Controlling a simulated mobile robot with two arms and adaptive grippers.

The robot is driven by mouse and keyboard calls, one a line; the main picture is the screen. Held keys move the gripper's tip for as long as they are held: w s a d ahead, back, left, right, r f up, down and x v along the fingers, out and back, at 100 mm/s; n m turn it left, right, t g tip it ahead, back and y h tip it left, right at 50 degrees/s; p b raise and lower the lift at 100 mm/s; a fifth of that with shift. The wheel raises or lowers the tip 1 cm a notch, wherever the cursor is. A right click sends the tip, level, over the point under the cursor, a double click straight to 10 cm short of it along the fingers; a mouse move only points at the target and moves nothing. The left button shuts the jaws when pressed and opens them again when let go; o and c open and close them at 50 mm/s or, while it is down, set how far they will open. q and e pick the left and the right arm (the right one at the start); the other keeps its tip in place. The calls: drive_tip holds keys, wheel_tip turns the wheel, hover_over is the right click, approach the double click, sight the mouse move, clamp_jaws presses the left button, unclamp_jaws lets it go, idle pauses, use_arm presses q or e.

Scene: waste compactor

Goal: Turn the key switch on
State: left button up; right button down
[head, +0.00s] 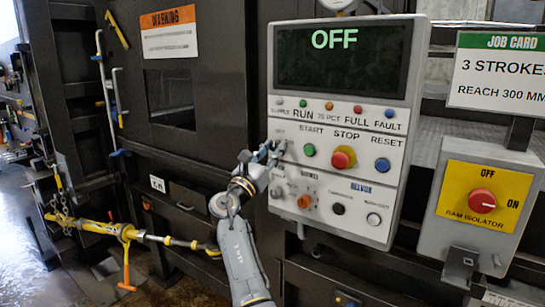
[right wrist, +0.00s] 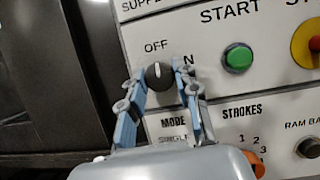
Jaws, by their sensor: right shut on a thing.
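The key switch (right wrist: 158,78) is a small round black knob with a white mark on the control panel (head: 262,222). In the right wrist view its mark points nearly straight up, toward the OFF label; the ON label at its right is partly covered by a finger. My right gripper (right wrist: 161,92) has its two blue-grey fingers on either side of the knob, shut on it. In the head view my right gripper (head: 268,153) reaches the panel's left edge, left of the green START button (head: 309,150), and hides the knob. The panel's display (head: 342,58) reads OFF. My left gripper is not seen.
The red STOP button (head: 343,158) and blue RESET button (head: 382,164) are farther right. An orange selector (head: 304,201) sits below. A yellow isolator box (head: 457,205) with a red knob stands right of the panel. A yellow bar (head: 150,237) is at lower left.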

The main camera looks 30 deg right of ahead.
drive_tip(key=m+g+b, duration=0.2)
drive_tip(key=m+b, duration=0.1)
drive_tip(key=m, duration=0.1)
drive_tip(key=m+g+h+b, duration=0.1)
drive_tip(key=m+g+b, duration=0.1)
drive_tip(key=m+b, duration=0.1)
drive_tip(key=shift+w+f+m+b, duration=0.2)
drive_tip(key=shift+m+b, duration=0.2)
drive_tip(key=shift+b, duration=0.15)
drive_tip(key=shift+r+m+g, duration=0.1)
drive_tip(key=shift+m+g, duration=0.2)
drive_tip(key=shift+m, duration=0.3)
drive_tip(key=m, duration=0.1)
drive_tip(key=m+g+b, duration=0.1)
drive_tip(key=m, duration=0.1)
drive_tip(key=shift+r+g, duration=0.2)
drive_tip(key=shift+g, duration=0.1)
drive_tip(key=shift+a+m+g, duration=0.1)
drive_tip(key=shift+m+g, duration=0.5)
drive_tip(key=shift+m, duration=0.9)
drive_tip(key=c, duration=1.4)
unclamp_jaws()
drive_tip(key=o, duration=0.4)
drive_tip(key=shift+w, duration=0.15)
